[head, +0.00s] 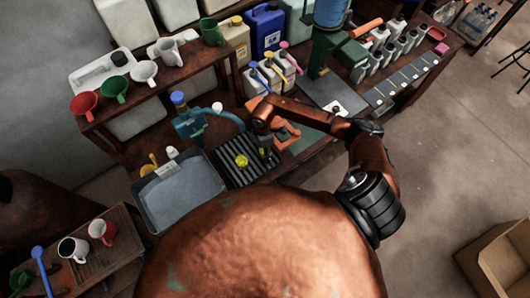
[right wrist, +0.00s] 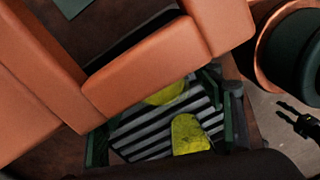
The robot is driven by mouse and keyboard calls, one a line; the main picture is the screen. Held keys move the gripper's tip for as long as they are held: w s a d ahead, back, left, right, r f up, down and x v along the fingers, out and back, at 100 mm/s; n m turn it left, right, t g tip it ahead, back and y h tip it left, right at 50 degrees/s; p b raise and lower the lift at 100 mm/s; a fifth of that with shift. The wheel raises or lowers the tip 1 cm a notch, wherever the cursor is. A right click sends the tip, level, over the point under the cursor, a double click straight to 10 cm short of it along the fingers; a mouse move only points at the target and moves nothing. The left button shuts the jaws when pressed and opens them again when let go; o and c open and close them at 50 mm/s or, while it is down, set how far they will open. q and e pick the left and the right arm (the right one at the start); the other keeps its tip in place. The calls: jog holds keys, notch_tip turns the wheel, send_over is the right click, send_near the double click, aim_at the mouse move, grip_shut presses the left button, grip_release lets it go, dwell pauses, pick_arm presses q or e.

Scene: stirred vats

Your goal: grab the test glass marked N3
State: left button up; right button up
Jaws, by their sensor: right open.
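A slatted dark drip tray (head: 228,174) lies on the bench, left of my right gripper. A yellow-green vessel (head: 241,160) stands on it, possibly a test glass; no N3 mark is readable. My right gripper (head: 265,154) points down at the tray's right part, with a second small yellow patch at its tips. In the right wrist view, the open fingers (right wrist: 166,132) stand apart over the slats. Two yellow shapes show there, an upper one (right wrist: 168,93) partly hidden by an orange bar and a lower one (right wrist: 190,134). I cannot tell whether the fingers touch either. My left gripper is out of view.
A grey basin (head: 180,195) sits left of the slatted tray, with a teal pump-like device (head: 200,124) behind. Canisters (head: 268,32) and colored-cap bottles (head: 284,62) stand at the back. A shelf (head: 160,82) holds funnels and jugs.

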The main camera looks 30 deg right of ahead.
jog(key=shift+f, duration=0.65)
jog(key=shift+c, duration=0.5)
jog(key=c, duration=1.2)
jog(key=shift+r, duration=0.1)
